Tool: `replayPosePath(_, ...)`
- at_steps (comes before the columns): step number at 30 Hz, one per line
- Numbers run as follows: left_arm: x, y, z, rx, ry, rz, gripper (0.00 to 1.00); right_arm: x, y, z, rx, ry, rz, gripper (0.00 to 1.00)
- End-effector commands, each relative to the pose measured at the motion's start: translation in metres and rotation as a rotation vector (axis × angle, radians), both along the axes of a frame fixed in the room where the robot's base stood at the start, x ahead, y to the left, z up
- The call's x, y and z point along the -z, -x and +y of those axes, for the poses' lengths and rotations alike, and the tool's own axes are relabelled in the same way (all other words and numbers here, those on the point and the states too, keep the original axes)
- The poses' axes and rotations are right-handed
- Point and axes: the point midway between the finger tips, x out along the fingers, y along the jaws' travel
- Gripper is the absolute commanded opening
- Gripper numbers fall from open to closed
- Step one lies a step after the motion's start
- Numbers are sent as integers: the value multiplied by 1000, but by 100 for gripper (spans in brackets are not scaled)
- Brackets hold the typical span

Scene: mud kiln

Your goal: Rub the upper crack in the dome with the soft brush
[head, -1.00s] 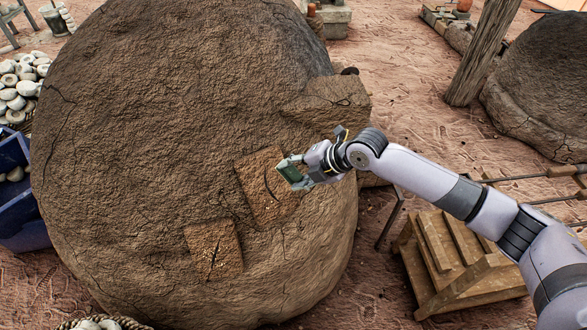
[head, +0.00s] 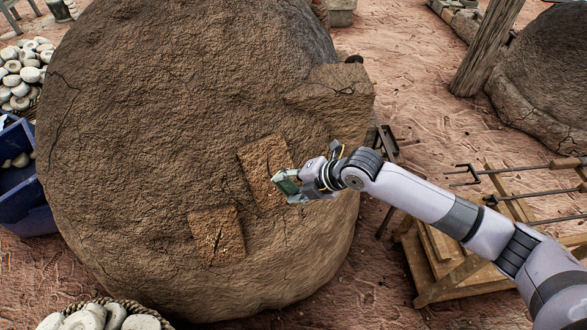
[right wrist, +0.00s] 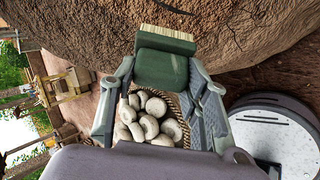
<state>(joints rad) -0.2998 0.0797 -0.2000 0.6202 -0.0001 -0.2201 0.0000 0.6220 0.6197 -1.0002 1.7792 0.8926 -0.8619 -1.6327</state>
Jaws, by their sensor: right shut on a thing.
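The brown mud dome (head: 160,110) fills the middle of the head view. The upper crack is a dark line in a lighter square patch (head: 257,154) on its right side. The lower crack lies in a second patch (head: 215,235), down and to the left. My right gripper (head: 301,184) is shut on the green soft brush (head: 285,183), in front of the upper patch's lower right part and hiding some of it. In the right wrist view the brush (right wrist: 162,68) points its pale bristles at the dome (right wrist: 240,40). I cannot tell whether they touch it. My left gripper is not in view.
A wooden stand with metal rods (head: 450,255) stands below my right arm. A blue crate (head: 22,185) and a pile of pale rings (head: 22,72) are at the left. A basket of pale rings (head: 105,318) is at the front. A wooden post (head: 487,48) stands at the back right.

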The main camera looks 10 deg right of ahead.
Motion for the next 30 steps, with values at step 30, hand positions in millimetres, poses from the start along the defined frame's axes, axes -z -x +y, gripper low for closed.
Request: replayPosePath(30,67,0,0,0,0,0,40,67,-11,40,10,-8,-6,20)
